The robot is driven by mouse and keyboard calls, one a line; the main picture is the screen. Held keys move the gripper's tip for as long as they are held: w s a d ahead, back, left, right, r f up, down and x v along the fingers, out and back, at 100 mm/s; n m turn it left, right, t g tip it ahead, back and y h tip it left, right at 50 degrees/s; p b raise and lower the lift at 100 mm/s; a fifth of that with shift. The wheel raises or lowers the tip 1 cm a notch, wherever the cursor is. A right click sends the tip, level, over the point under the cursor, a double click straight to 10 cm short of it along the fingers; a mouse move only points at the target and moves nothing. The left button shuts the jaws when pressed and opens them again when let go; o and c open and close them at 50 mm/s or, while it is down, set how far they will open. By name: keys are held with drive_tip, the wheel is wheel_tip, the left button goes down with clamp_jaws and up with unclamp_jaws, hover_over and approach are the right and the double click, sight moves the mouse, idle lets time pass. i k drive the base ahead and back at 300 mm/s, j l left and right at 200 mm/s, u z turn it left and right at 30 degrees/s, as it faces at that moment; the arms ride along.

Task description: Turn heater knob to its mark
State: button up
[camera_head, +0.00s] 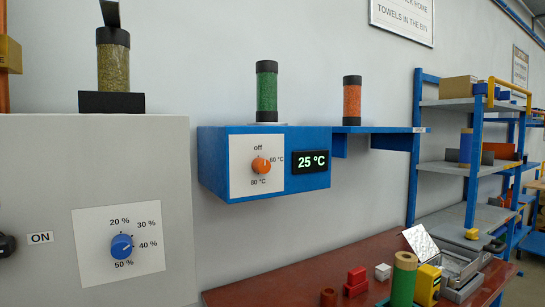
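The heater knob (261,166) is small, round and orange, on a white panel on the front of a blue box (225,163) fixed to the wall. Its labels read "off" above, "60 °C" to the right and "80 °C" below. The knob's pale pointer appears to face up, toward "off", but it is small. The display (310,162) beside it reads 25 °C. My gripper is not in view, and nothing touches the knob.
A grey cabinet (40,180) at left carries a blue percent knob (121,246) and an "ON" label (40,238). A red-brown table (262,291) below holds blocks and a green roll (402,280). Jars stand above the box. The space before the box looks clear.

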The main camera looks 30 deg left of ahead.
sight(260, 165)
drive_tip(key=k+l+u, duration=0.1)
drive_tip(key=u, duration=0.15)
drive_tip(key=k+u, duration=0.15)
drive_tip(key=u, duration=0.9)
drive_tip(key=i+u, duration=0.35)
